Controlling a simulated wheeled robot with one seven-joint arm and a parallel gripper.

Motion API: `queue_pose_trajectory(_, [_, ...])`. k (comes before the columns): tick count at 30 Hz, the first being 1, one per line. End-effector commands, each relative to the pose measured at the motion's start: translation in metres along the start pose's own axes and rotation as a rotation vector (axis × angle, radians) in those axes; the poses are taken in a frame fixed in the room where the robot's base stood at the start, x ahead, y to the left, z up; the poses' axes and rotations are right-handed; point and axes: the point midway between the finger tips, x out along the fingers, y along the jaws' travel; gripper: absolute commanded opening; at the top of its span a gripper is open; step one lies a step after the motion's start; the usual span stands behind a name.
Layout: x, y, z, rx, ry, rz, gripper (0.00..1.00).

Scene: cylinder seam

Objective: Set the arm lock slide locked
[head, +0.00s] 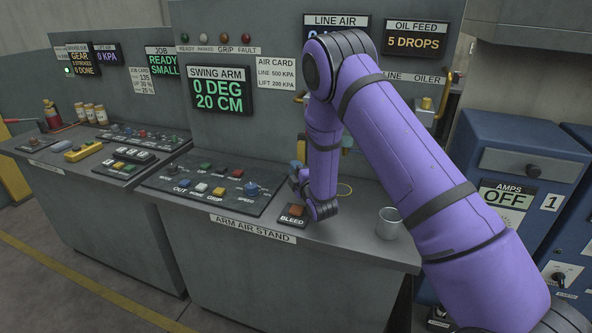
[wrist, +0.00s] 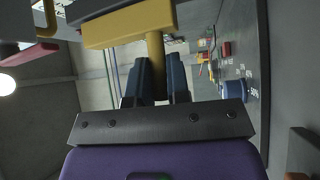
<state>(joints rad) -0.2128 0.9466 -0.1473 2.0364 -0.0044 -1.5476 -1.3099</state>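I cannot pick out a thing labelled as the arm lock slide in either view. In the wrist view a yellow T-shaped handle (wrist: 130,24) shows ahead of my gripper. Its crossbar is at the top and its stem (wrist: 156,68) runs down between the two dark fingers of my gripper (wrist: 158,62). The gap is narrow; I cannot tell whether the fingers press on the stem. In the head view my purple arm reaches over the arm air stand (head: 302,245), and my wrist is low near its control panel; the fingers and the handle are mostly hidden there.
The control panel (head: 176,188) with coloured buttons and a blue speed knob (head: 252,188) lies left of my wrist. The swing arm display (head: 219,94) reads 0 DEG, 20 CM.

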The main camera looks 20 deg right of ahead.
Motion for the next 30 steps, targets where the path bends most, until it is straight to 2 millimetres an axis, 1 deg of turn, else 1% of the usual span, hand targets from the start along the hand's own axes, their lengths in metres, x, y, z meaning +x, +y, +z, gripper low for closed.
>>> queue_pose_trajectory(5, [0.000, 0.000, 0.000, 0.000, 0.000, 0.000, 0.00])
queue_pose_trajectory(7, [0.001, 0.003, -0.001, 0.000, 0.000, 0.001, 0.00])
queue_pose_trajectory(15, [0.006, 0.039, -0.006, -0.001, 0.002, 0.002, 0.00])
queue_pose_trajectory(18, [0.007, 0.046, -0.007, 0.000, 0.001, 0.002, 0.00])
queue_pose_trajectory(28, [0.008, 0.050, -0.007, 0.001, 0.001, 0.005, 0.00])
queue_pose_trajectory(29, [0.008, 0.050, -0.007, 0.001, 0.001, 0.006, 0.21])
queue_pose_trajectory(30, [0.008, 0.050, -0.007, 0.001, 0.001, 0.006, 0.30])
